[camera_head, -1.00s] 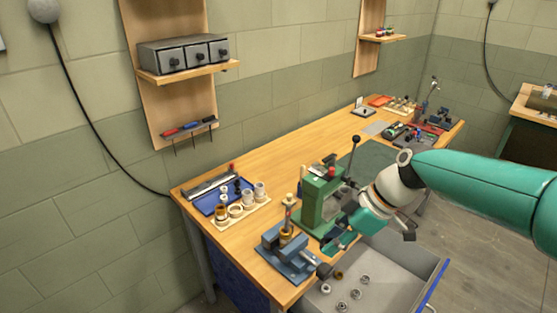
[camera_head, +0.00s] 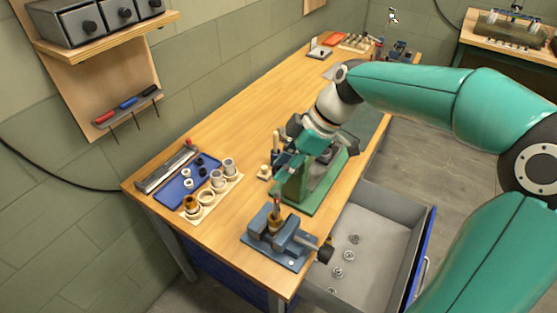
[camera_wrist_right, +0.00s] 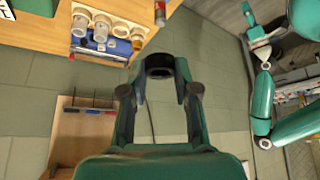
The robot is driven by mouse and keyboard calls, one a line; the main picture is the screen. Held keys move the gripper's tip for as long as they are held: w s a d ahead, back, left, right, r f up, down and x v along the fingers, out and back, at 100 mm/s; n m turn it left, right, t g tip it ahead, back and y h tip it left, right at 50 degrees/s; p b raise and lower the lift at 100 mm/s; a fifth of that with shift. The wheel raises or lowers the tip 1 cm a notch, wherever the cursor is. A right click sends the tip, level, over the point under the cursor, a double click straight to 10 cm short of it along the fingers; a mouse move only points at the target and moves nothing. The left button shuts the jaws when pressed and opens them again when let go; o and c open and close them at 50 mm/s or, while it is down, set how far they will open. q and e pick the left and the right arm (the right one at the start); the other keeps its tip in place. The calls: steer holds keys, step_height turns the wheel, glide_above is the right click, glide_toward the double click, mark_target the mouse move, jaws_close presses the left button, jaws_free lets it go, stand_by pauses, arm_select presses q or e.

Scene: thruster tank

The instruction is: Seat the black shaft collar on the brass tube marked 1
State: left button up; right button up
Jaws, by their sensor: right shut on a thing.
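In the head view the collar is too small to make out.
A green press (camera_head: 300,190) stands close behind the vise, partly covered by my right arm. A wooden holder (camera_head: 232,184) with several round parts and a blue tray (camera_head: 175,190) lie to the left. An open drawer (camera_head: 375,235) with several rings is at the right.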

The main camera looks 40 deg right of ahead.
step_height(320, 180, down, 8)
steer(key=b, duration=0.6)
steer(key=shift+a, duration=0.25)
steer(key=shift+r, duration=0.15)
steer(key=o, duration=1)
steer(key=shift+v, duration=5.95)
